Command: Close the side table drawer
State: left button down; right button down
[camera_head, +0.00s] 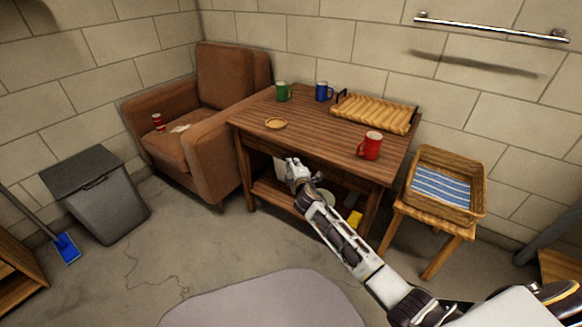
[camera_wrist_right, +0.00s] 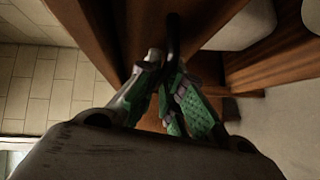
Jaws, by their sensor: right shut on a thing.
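The wooden side table (camera_head: 315,125) stands in the middle of the head view, with its drawer area under the top on the near side. My right gripper (camera_head: 293,170) is at that front, just below the tabletop edge. In the right wrist view my right gripper (camera_wrist_right: 165,75) has its green-padded fingers closed around a thin dark bar, which looks like the drawer handle (camera_wrist_right: 173,35). Brown wood panels (camera_wrist_right: 120,25) lie right behind it. My arm hides part of the drawer front, so how far the drawer stands out cannot be told. My left gripper is not in view.
On the tabletop are a green mug (camera_head: 282,92), a blue mug (camera_head: 323,92), a red mug (camera_head: 370,146), a small plate (camera_head: 276,123) and a wooden tray (camera_head: 374,112). A brown armchair (camera_head: 212,125) stands left, a basket stool (camera_head: 440,215) right. A yellow item (camera_head: 354,218) sits low.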

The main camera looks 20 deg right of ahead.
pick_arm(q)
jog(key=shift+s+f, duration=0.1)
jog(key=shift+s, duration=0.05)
pick_arm(e)
jog(key=shift+d+r, duration=0.1)
jog(key=shift+d, duration=0.15)
jog(key=c, duration=1.6)
grip_release()
jog(key=shift+w, duration=0.1)
jog(key=shift+o, duration=0.2)
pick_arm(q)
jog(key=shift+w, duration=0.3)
pick_arm(e)
jog(key=s+a+r, duration=0.1)
jog(key=s, duration=1)
jog(key=shift+s+a+r, duration=0.25)
jog(key=shift+s, duration=0.15)
jog(key=shift+f, duration=0.1)
